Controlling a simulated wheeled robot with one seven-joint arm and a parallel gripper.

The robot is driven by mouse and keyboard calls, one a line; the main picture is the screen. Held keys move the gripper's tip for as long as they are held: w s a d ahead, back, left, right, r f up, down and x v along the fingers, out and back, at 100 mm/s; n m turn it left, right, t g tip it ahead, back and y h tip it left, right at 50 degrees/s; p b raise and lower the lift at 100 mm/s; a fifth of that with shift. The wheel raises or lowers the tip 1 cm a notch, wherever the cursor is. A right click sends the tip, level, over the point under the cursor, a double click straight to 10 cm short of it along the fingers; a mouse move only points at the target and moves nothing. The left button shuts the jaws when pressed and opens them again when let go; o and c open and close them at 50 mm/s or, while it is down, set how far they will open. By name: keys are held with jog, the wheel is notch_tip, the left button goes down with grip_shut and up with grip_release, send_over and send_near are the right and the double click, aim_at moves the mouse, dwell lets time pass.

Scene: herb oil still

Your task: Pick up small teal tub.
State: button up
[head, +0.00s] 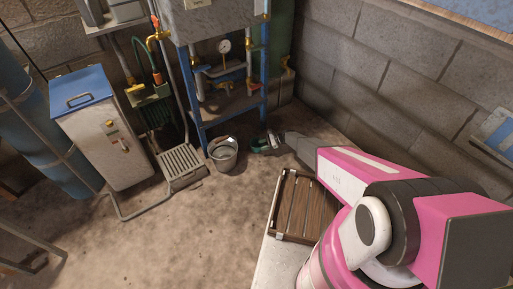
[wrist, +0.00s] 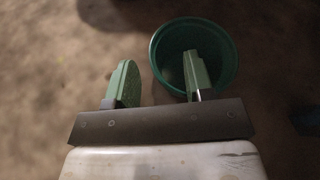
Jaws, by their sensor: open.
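The small teal tub (wrist: 172,45) is round and open-topped, standing on the floor just beyond my gripper in the wrist view. My gripper (wrist: 158,60) is open, with its two green fingers apart. In the wrist view the right finger overlaps the tub's mouth and the left finger lies outside its left rim. I cannot tell whether the right finger is inside the tub or above it. In the head view my gripper (head: 268,140) reaches down to the floor, where a small dark green patch, likely the tub (head: 259,148), is partly hidden by the fingers.
A metal bucket (head: 222,155) stands just left of my gripper. Behind are the blue-framed stand (head: 191,97) and block wall (head: 365,75). A slatted wooden crate (head: 303,205) lies near my arm. A white cabinet with a blue lid (head: 83,88) stands left. The front floor is clear.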

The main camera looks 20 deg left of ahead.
jog(key=shift+x, duration=0.9)
grip_shut()
